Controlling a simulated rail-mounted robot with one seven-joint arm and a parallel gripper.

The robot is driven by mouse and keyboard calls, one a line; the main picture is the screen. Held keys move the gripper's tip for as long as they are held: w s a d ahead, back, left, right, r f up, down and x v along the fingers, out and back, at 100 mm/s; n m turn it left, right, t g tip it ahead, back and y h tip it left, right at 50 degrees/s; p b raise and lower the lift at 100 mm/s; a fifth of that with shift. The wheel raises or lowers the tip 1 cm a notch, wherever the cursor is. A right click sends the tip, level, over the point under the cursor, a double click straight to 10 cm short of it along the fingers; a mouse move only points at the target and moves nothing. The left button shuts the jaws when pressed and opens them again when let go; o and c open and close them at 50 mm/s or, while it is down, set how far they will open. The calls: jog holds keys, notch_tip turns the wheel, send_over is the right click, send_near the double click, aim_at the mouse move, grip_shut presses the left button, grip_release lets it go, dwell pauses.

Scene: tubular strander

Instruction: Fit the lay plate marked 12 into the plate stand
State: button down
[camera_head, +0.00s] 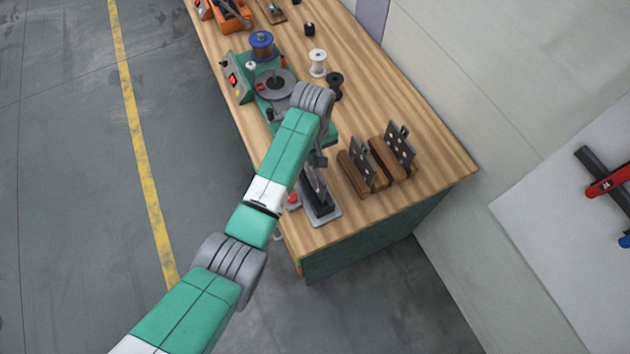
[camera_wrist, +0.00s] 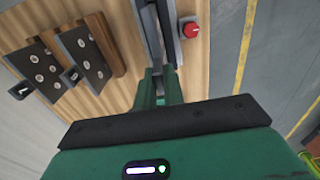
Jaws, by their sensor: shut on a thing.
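My gripper (camera_wrist: 158,84) is shut on a grey lay plate (camera_wrist: 149,38), seen almost edge-on in the wrist view. In the head view the held plate (camera_head: 317,184) stands upright at the dark plate stand (camera_head: 322,207), partly hidden by my arm. The stand has a pale base and dark uprights, and it also shows in the wrist view (camera_wrist: 169,32), close beside the plate. I cannot tell whether the plate is seated in it. No number is legible on the plate.
Two other plates with holes stand in wooden blocks, a nearer one (camera_head: 362,160) and a farther one (camera_head: 400,146), right of the stand. A red button (camera_wrist: 190,30) is beside the stand. A green machine (camera_head: 272,85) and spools (camera_head: 318,62) occupy the bench farther back. The bench's front right corner is clear.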

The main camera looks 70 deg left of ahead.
jog(key=shift+f+b, duration=0.4)
jog(key=shift+f, duration=1.8)
jog(key=c, duration=1.9)
grip_release()
jog(key=shift+f, duration=0.15)
jog(key=shift+c, duration=0.2)
jog(key=o, duration=0.4)
jog(key=shift+o, duration=0.2)
notch_tip(320, 180, up, 12)
jog(key=shift+r, duration=0.2)
